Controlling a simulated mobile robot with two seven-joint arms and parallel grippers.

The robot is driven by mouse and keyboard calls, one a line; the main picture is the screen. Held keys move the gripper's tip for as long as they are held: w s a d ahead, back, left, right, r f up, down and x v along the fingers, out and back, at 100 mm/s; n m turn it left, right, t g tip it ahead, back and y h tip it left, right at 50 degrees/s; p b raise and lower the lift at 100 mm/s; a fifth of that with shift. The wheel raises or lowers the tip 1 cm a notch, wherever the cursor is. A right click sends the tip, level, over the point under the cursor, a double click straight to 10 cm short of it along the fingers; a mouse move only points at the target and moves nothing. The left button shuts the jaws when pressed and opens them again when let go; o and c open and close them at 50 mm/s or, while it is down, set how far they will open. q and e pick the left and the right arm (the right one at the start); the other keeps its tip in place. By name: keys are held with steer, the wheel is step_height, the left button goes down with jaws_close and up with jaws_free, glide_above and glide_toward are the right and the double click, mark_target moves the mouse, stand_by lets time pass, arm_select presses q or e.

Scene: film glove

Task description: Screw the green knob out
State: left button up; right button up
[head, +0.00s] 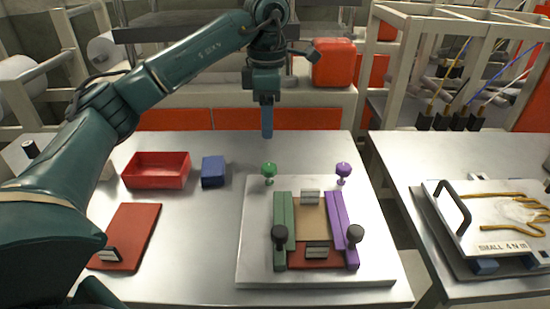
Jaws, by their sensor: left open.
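The green knob (268,170) stands upright at the back left of a pale plate (256,272) on the metal table. A green bar (284,222) runs in front of it. My left gripper (267,131) hangs pointing down, above and behind the green knob in the picture, apart from it. It is open, and nothing shows between its fingers. The fingers overlap from this side, so the gap is hard to see. My right gripper is out of view.
A purple knob (343,170) stands to the right, behind a purple bar (338,222). A red tray (156,172), a blue block (213,171) and a red mat (127,236) lie left. A second table (400,160) stands right.

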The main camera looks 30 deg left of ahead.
mark_target(269, 167)
arm_select(q)
step_height(269, 167, down, 12)
steer(key=shift+r, duration=0.2)
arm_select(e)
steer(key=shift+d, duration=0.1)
arm_select(q)
steer(key=c, duration=1)
steer(key=shift+o, duration=0.2)
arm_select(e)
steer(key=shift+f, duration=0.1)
